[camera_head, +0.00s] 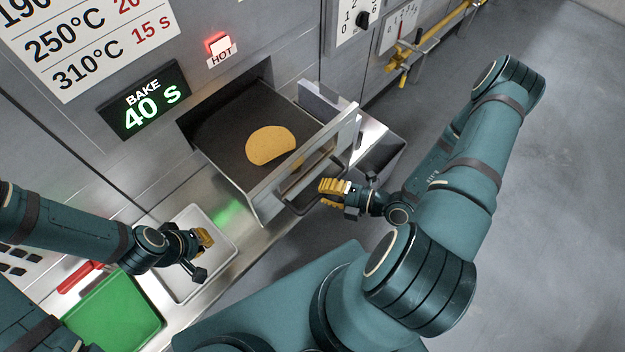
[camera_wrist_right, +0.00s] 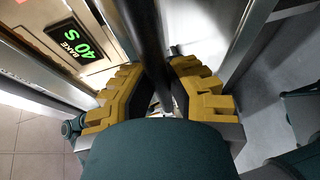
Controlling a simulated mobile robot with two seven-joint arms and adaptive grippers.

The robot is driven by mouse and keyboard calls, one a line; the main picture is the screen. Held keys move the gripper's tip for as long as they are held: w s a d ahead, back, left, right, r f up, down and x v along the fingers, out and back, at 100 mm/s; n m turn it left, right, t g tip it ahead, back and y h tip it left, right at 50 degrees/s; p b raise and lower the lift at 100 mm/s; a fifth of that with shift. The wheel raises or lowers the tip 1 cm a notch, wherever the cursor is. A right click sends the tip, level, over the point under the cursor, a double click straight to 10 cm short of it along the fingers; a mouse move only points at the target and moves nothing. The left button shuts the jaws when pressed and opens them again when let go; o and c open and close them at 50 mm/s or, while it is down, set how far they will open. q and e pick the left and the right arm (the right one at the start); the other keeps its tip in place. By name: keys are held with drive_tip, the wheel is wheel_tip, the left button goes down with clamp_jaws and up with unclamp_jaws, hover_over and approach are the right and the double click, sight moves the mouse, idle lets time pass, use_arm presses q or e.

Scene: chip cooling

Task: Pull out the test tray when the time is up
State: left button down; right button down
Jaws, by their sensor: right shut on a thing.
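The test tray (camera_head: 228,112) is a dark drawer with a metal front, pulled part way out of the oven opening. A tan, nearly round chip (camera_head: 272,145) lies on it. My right gripper (camera_head: 330,191) is shut on the dark bar handle (camera_head: 285,194) of the tray front. In the right wrist view the handle (camera_wrist_right: 148,45) runs between the yellow fingers (camera_wrist_right: 155,95). The green display (camera_head: 150,103) reads BAKE 40 s. The HOT lamp (camera_head: 217,43) glows red. My left gripper (camera_head: 203,240) is over a white tray, its finger gap unclear.
The white tray (camera_head: 225,238) sits on the counter, with a green board (camera_head: 118,312) and a red-handled item (camera_head: 78,277) left of it. A metal bin (camera_head: 378,150) stands right of the drawer. A brass rail (camera_head: 440,38) is at top right. Open floor lies right.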

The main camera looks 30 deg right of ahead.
drive_tip(key=shift+s+d, duration=0.2)
drive_tip(key=shift+s, duration=0.45)
drive_tip(key=c, duration=0.9)
unclamp_jaws()
drive_tip(key=shift+c, duration=0.2)
drive_tip(key=v, duration=1.2)
use_arm(q)
drive_tip(key=shift+s, duration=0.1)
